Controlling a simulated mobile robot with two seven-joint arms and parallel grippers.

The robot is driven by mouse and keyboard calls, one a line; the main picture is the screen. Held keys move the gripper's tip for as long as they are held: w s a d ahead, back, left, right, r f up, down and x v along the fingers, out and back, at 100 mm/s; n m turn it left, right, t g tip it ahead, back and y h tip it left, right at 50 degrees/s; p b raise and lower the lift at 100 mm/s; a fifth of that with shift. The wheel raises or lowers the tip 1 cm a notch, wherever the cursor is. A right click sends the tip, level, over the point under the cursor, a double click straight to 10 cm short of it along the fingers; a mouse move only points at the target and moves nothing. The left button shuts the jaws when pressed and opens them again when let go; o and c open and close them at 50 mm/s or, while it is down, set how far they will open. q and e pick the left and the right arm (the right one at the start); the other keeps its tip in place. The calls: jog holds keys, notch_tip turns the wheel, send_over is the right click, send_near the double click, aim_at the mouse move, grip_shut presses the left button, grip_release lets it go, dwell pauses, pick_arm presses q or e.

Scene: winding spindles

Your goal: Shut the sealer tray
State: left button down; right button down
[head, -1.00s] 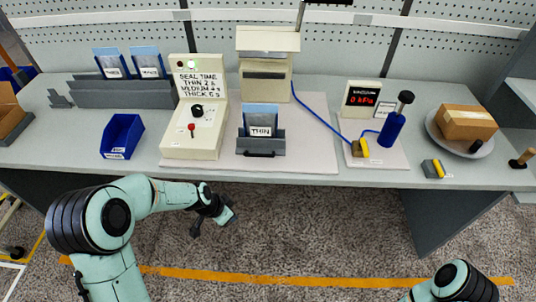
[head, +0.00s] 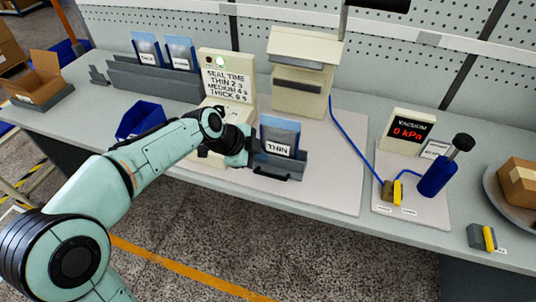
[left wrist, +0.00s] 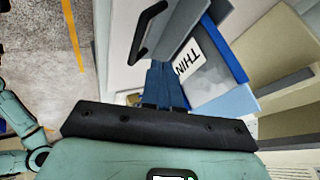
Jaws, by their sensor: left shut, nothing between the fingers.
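The sealer tray (head: 297,168) is a grey holder with a black bar handle (head: 271,174) on its front. It stands pulled out in front of the cream sealer (head: 300,80). A blue pouch labelled THIN (head: 281,130) stands in it. My left gripper (head: 251,155) is at the tray's left side, shut and empty. In the left wrist view the shut fingers (left wrist: 165,88) point toward the tray (left wrist: 190,38), its handle (left wrist: 147,32) and the pouch (left wrist: 218,45). I cannot tell whether they touch the tray. My right gripper is not in view.
The control box (head: 226,82) with the seal-time sign stands left of the tray, partly behind my left arm. A blue bin (head: 138,118) is further left. A vacuum gauge (head: 406,132) and blue pump (head: 437,178) stand right. The light mat (head: 335,185) right of the tray is clear.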

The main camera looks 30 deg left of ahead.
pick_arm(q)
send_near(283, 168)
jog(key=x, duration=0.4)
jog(key=shift+w+d+f, duration=0.15)
jog(key=shift+w+f, duration=0.05)
jog(key=shift+f, duration=0.1)
